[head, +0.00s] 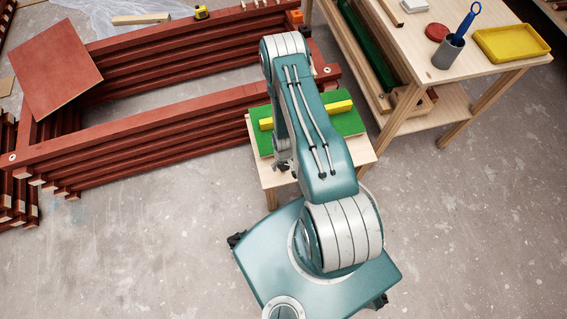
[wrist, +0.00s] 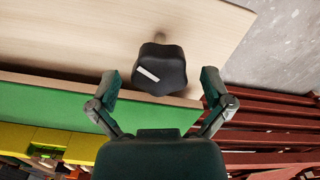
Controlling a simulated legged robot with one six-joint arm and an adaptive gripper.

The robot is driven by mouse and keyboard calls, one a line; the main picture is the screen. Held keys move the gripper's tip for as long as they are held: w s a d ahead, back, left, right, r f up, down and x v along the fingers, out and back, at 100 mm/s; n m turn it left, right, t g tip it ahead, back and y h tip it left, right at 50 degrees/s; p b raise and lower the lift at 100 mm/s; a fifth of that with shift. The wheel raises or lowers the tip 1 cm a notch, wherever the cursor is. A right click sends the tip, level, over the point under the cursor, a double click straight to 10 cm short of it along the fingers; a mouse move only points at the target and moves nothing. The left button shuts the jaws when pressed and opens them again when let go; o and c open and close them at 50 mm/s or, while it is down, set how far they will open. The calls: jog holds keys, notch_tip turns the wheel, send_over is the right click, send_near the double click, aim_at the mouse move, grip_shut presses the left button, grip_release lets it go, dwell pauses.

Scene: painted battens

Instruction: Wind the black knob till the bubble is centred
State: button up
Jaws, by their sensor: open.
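The black knob (wrist: 163,70) shows in the wrist view, lobed, with a white stripe on its face, at the edge of a pale wooden board. My gripper (wrist: 159,76) is open, with one finger on each side of the knob and a visible gap on both sides. A yellow bar, which looks like the level (head: 339,108), lies on a green board (head: 349,124) in the head view, its middle hidden behind my arm. Part of the bar shows at the lower left of the wrist view (wrist: 38,138). I cannot make out the bubble. The knob is hidden in the head view.
The green board lies on a small wooden stand (head: 268,178). Stacked red battens (head: 150,140) lie behind and left of it. A workbench (head: 490,68) with a yellow tray (head: 511,43) and a grey cup (head: 448,52) stands right. The floor in front is clear.

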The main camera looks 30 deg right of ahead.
jog(key=c, duration=1.1)
jog(key=shift+c, duration=0.2)
jog(key=shift+m, duration=3.1)
jog(key=o, duration=1.1)
jog(key=shift+o, duration=0.2)
